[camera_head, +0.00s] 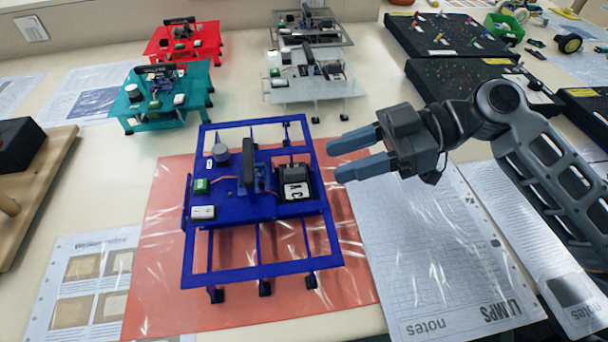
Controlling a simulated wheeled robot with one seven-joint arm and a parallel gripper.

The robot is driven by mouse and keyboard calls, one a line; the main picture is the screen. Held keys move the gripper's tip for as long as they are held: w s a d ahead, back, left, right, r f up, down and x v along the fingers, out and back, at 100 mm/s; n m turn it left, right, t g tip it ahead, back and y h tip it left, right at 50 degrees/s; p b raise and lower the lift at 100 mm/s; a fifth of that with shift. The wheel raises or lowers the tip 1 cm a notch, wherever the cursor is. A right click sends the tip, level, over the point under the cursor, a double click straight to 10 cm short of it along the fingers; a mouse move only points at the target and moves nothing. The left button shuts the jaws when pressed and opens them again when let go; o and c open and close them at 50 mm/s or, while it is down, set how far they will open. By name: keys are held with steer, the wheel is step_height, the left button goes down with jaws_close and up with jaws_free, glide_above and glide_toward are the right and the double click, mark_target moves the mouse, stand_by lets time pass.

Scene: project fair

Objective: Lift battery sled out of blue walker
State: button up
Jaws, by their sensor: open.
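The blue walker (262,281) stands on an orange-red mat (160,290) in the middle of the table. It has an open rectangular frame around a central deck, with short legs below. A black battery sled (294,182) with a white label sits in the right part of the deck. A black upright piece, a grey knob, a green part and a white block are also on the deck. My gripper (340,158) is open and empty, just right of the walker's upper right corner, with its fingers pointing left. Its height above the walker is hard to tell.
Teal (160,101), red (184,42), white (312,85) and grey (318,27) walkers stand behind. Black foam trays (480,88) with small parts lie at the back right. Printed sheets (430,250) lie right of the mat. A wooden board (38,190) is at the left edge.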

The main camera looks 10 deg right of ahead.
mark_target(300, 170)
steer(key=x, duration=0.2)
steer(key=p+x, duration=0.1)
steer(key=x, duration=0.1)
steer(key=r+x, duration=0.1)
steer(key=shift+a+f, duration=0.15)
steer(key=shift+a, duration=0.35)
steer(key=shift+a+f, duration=0.2)
steer(key=shift+a, duration=0.15)
steer(key=shift+c, duration=0.2)
jaws_close()
